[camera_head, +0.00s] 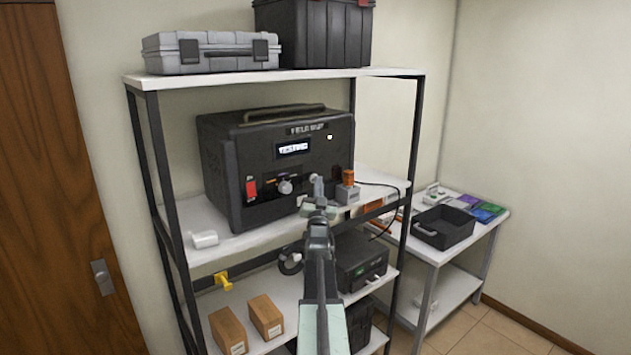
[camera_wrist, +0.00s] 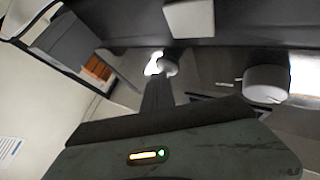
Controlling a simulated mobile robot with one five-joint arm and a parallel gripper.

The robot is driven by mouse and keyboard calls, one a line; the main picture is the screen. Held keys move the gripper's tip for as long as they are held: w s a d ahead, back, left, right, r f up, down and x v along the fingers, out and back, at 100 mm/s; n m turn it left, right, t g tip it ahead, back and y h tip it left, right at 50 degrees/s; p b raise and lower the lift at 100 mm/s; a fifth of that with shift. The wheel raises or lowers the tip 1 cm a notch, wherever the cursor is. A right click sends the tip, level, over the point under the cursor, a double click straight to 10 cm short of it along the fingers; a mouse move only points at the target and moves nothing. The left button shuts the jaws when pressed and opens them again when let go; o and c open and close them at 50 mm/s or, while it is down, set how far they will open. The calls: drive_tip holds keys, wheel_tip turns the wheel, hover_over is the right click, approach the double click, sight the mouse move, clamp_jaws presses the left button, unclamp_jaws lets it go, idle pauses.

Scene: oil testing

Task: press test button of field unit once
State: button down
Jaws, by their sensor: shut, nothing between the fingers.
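The field unit (camera_head: 222,165) is a black box with a handle on top, standing on the middle shelf. Its front has a lit display (camera_head: 292,149), a red switch (camera_head: 251,188), a pale knob (camera_head: 285,186) and other small controls. My gripper (camera_head: 318,184) is shut and empty, in front of the lower right of the panel. In the wrist view, my gripper (camera_wrist: 160,76) points at a small pale round part (camera_wrist: 168,66). I cannot tell whether they touch. The test button is not clearly told apart; my gripper hides part of the panel.
A small grey box with an orange top (camera_head: 348,189) stands close to the right of my gripper. A white cylinder (camera_head: 205,239) lies at the shelf's left. A dark device (camera_head: 362,262) and brown boxes (camera_head: 228,331) sit below. A side table (camera_head: 455,251) holds a black tray (camera_head: 443,228).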

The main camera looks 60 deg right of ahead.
drive_tip(key=shift+s+a, duration=0.25)
drive_tip(key=shift+s, duration=0.55)
drive_tip(key=shift+s, duration=0.1)
drive_tip(key=s, duration=0.1)
drive_tip(key=s+a, duration=0.1)
drive_tip(key=s, duration=0.2)
drive_tip(key=shift+s+a, duration=0.3)
idle(0.6)
